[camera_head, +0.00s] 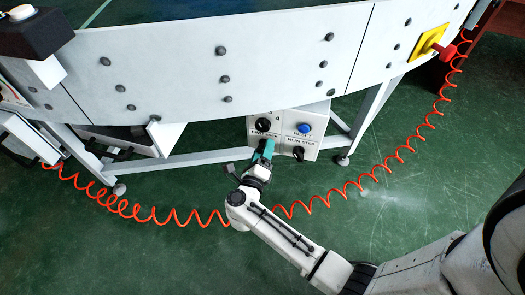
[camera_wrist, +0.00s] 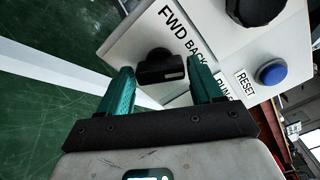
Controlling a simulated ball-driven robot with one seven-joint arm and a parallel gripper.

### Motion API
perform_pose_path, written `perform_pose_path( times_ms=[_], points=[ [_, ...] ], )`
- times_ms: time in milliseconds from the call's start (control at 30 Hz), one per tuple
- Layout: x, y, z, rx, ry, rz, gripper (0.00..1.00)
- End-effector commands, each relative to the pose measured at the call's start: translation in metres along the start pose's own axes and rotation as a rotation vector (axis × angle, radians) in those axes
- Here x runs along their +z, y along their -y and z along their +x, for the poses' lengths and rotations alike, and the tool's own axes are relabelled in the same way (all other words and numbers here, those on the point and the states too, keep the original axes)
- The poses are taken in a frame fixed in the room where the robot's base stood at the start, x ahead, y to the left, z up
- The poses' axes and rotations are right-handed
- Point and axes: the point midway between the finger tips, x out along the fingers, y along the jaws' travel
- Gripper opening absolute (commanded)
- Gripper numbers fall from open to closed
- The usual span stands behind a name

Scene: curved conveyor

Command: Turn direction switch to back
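The direction switch (camera_wrist: 160,72) is a black knob on a white panel, with the words FWD and BACK printed beside it in the wrist view. A pale mark shows on the knob's near edge. My gripper (camera_wrist: 162,64) is open, with one teal finger on each side of the knob in that view. I cannot tell whether the fingers touch the knob. In the head view my gripper (camera_head: 268,145) is at the lower left of the control box (camera_head: 283,113) and hides the switch.
A blue RESET button (camera_head: 304,128), an upper black knob (camera_head: 263,124) and a RUN/STOP knob (camera_head: 298,153) share the box. The white curved conveyor (camera_head: 290,60) stands above. An orange coiled cable (camera_head: 375,172) hangs across the front. Green floor is open nearby.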

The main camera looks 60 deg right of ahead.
Motion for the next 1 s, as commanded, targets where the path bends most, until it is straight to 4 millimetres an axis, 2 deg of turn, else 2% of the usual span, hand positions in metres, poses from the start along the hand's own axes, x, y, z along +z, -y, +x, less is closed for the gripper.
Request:
perform_pose_path(
  times_ms=[33,133,467,1000],
  points=[
    [0.0,0.0,0.0,0.0,0.001,0.0,0.7],
    [0.001,0.0,0.0,-0.001,0.001,0.0,0.79],
    [0.002,0.001,-0.006,-0.001,0.003,-0.001,0.79],
    [0.002,0.001,-0.096,0.001,0.004,-0.002,0.79]
  ],
)
